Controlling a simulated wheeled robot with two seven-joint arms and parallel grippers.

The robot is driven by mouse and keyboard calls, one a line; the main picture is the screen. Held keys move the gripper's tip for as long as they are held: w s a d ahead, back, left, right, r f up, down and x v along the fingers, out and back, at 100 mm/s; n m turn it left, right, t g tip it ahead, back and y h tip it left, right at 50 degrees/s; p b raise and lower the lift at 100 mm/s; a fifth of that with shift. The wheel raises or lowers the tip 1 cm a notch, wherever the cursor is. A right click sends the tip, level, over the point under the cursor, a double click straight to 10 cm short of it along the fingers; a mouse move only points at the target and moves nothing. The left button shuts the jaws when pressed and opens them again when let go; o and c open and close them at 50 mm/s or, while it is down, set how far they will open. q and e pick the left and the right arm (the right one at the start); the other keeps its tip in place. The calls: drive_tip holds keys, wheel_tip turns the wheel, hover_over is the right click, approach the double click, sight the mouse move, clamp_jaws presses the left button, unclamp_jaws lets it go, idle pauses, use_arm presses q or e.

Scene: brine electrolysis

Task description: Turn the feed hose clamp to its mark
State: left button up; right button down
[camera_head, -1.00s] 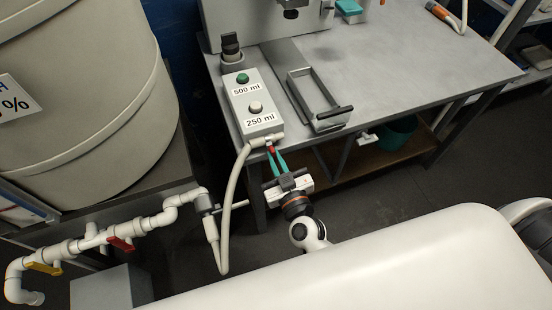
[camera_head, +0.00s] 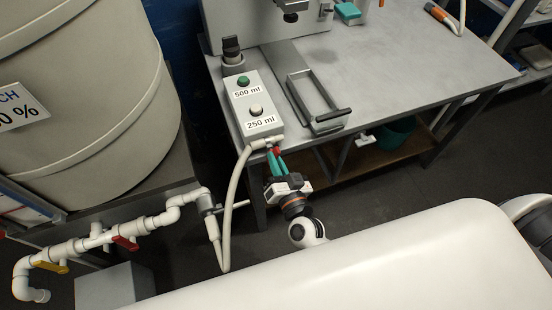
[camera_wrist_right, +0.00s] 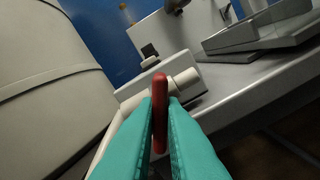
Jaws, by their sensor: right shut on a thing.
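The feed hose clamp shows as a small red lever (camera_head: 277,150) at the hose fitting on the front of the grey dosing box (camera_head: 272,129). In the right wrist view the red lever (camera_wrist_right: 160,112) stands upright between the teal fingers. My right gripper (camera_head: 275,156) is shut on this lever, and it fills the view below the lever in the wrist view (camera_wrist_right: 160,102). The pale feed hose (camera_head: 230,190) runs from the fitting down to the pipework. The clamp's mark cannot be made out. My left gripper is not in view.
The dosing box has green and white buttons and stands at the left edge of the grey bench (camera_head: 400,70). A metal bracket (camera_head: 315,103) lies beside it. A large tank (camera_head: 85,90) and white pipes with red and yellow valve handles are at left.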

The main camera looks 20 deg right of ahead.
drive_tip(key=m, duration=1.1)
idle(0.5)
drive_tip(key=c, duration=1.5)
unclamp_jaws()
drive_tip(key=shift+s, duration=0.1)
drive_tip(key=s, duration=0.4)
drive_tip(key=s+b, duration=0.1)
drive_tip(key=s, duration=0.3)
drive_tip(key=s+b, duration=0.1)
drive_tip(key=s, duration=0.3)
drive_tip(key=shift+d, duration=0.25)
